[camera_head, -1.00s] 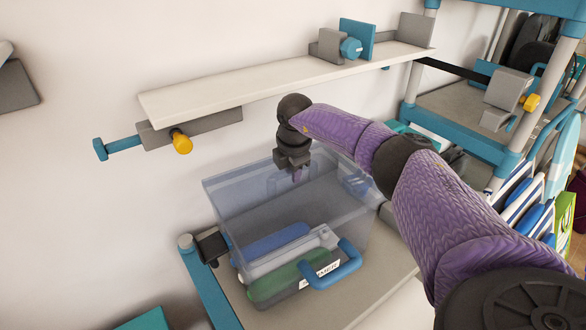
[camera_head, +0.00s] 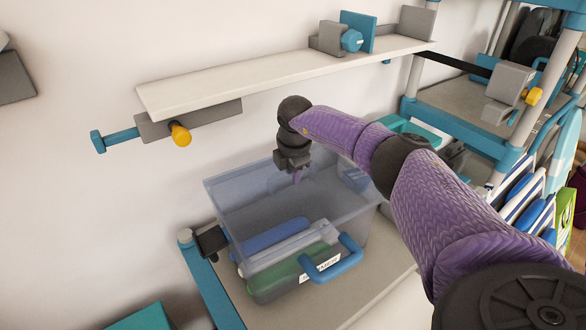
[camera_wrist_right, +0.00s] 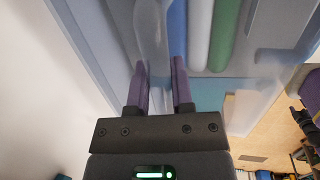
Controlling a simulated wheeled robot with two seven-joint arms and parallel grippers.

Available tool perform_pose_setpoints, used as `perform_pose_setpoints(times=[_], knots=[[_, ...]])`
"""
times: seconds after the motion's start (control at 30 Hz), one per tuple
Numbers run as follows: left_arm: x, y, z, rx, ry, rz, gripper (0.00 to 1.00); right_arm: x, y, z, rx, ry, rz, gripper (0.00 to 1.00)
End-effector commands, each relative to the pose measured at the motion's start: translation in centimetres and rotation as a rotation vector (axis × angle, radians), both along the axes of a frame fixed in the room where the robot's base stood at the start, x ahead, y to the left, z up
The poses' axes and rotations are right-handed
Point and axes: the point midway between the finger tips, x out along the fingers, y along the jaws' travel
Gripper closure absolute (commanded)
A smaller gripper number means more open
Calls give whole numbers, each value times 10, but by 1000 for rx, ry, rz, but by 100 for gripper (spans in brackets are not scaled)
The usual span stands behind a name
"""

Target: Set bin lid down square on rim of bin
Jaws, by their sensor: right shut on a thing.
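The clear bin (camera_head: 235,215) stands on a grey shelf board, with a blue handle (camera_head: 335,264) and a label on its front. Blue, white and green things show inside it. My right gripper (camera_head: 296,178) points down at the bin's top, toward the back. In the right wrist view its fingers (camera_wrist_right: 160,92) are shut on a pale translucent ridge (camera_wrist_right: 152,40), which looks like part of the bin lid. The lid is see-through, so its outline, and whether it touches the rim all round, cannot be told. My left gripper is out of view.
A white wall shelf (camera_head: 280,80) runs close behind and above the bin. A yellow knob (camera_head: 180,134) sits under its left end. Shelving with a grey deck (camera_head: 455,100) is at the right.

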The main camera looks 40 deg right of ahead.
Motion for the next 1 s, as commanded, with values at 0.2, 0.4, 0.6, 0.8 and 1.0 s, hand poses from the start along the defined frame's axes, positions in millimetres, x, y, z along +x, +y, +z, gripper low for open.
perform_pose_setpoints(times=[0.2,0.4,0.6,0.8,1.0], knots=[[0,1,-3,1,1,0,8,0,0,-6,0,0,0,100],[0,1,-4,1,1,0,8,0,0,-9,0,-1,0,63],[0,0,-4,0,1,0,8,0,0,-9,0,0,0,31],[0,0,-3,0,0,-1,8,0,0,-7,0,0,0,31],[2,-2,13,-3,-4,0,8,-7,6,36,0,-5,2,31]])
